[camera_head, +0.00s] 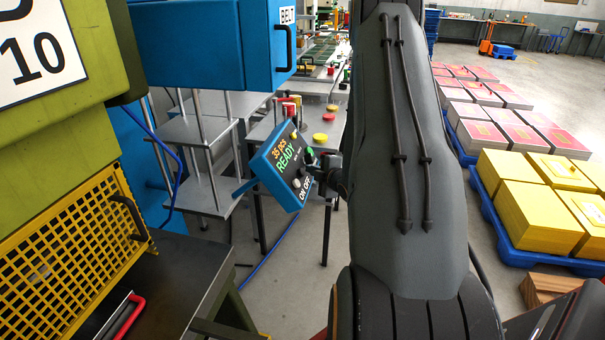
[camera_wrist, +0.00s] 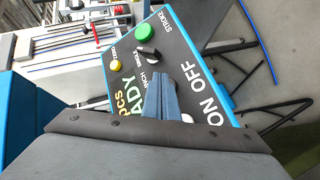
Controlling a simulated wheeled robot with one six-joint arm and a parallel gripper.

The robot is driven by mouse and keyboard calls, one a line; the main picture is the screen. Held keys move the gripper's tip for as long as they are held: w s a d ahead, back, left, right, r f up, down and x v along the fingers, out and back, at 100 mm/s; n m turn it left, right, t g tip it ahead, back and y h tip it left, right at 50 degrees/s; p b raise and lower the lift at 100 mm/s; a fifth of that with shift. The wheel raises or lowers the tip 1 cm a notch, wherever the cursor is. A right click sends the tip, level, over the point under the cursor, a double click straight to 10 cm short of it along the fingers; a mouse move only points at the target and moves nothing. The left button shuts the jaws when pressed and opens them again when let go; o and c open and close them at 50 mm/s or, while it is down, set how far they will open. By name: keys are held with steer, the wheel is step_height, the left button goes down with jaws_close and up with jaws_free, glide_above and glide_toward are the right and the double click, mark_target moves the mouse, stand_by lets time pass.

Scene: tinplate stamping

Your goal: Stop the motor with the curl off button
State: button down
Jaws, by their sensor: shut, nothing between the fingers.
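A blue-edged control box (camera_head: 268,175) with a dark face stands tilted left of my arm in the head view. Its face (camera_wrist: 185,60) fills the middle of the wrist view. It reads "35 pcs READY", "ON OFF" and "STROKE"; I see no "curl" label. A green button (camera_wrist: 144,32), a black knob (camera_wrist: 148,54) and a small yellow button (camera_wrist: 115,65) show on it.
A blue cabinet marked "BELT" (camera_head: 215,45) and shelves on posts (camera_head: 205,190) stand behind the box. A green machine with a yellow mesh guard (camera_head: 75,265) is at left.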

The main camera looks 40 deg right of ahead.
steer(key=shift+w+a+f, duration=0.15)
steer(key=shift+w+a+f+b, duration=0.25)
steer(key=shift+w+b, duration=0.05)
steer(key=shift+b, duration=0.05)
stand_by(0.9)
stand_by(0.4)
steer(key=shift+s+d+r+p, duration=0.4)
steer(key=shift+s+d+r, duration=0.1)
steer(key=shift+s, duration=0.05)
steer(key=s+d+r+p, duration=0.2)
steer(key=s+r, duration=0.1)
steer(key=shift+d, duration=0.3)
stand_by(0.3)
stand_by(0.4)
